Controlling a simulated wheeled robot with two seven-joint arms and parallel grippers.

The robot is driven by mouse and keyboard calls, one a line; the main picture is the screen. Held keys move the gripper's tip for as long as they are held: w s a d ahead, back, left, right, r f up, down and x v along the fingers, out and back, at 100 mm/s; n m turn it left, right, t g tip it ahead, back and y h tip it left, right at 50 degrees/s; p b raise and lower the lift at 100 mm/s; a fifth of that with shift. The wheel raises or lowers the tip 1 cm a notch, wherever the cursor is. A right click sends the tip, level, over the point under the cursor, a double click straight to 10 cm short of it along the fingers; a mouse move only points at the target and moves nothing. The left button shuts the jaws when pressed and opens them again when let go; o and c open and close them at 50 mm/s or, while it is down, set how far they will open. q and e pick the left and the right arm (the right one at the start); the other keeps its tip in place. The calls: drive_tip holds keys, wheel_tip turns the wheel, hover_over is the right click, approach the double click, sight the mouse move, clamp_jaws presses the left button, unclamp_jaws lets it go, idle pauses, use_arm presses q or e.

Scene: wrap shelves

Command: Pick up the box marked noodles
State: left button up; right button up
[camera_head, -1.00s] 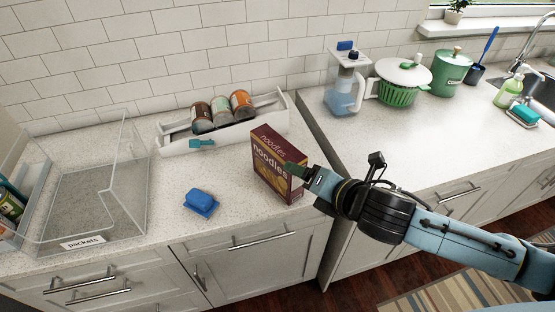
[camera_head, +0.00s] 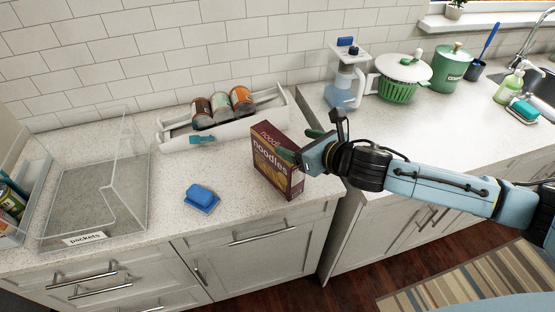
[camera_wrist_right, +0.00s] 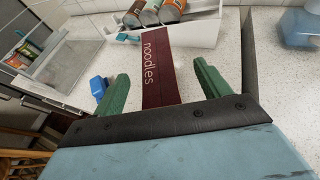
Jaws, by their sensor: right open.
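The maroon box marked noodles (camera_head: 272,172) stands upright on the counter near its front edge, label facing out. My right gripper (camera_head: 299,144) comes in from the right at the upper part of the box. In the right wrist view, the top of the noodles box (camera_wrist_right: 160,68) lies between the two green fingers of the right gripper (camera_wrist_right: 162,86). The fingers are spread, with a gap on each side of the box. My left gripper is not in view.
A clear bin marked packets (camera_head: 120,222) is at the left. A blue and clear pitcher (camera_head: 346,86) stands at the back right.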

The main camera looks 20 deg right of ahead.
sight(280, 141)
drive_tip(key=shift+s+a+f+x, duration=0.1)
drive_tip(key=shift+f+x, duration=0.05)
drive_tip(key=shift+x, duration=0.75)
drive_tip(key=shift+s+a+f+x, duration=0.1)
drive_tip(key=shift+f+x, duration=0.05)
drive_tip(key=shift+x, duration=0.75)
drive_tip(key=shift+s+a+f+x, duration=0.1)
drive_tip(key=shift+s+f+x, duration=0.1)
drive_tip(key=shift+x, duration=0.7)
drive_tip(key=shift+w+r, duration=0.1)
clamp_jaws()
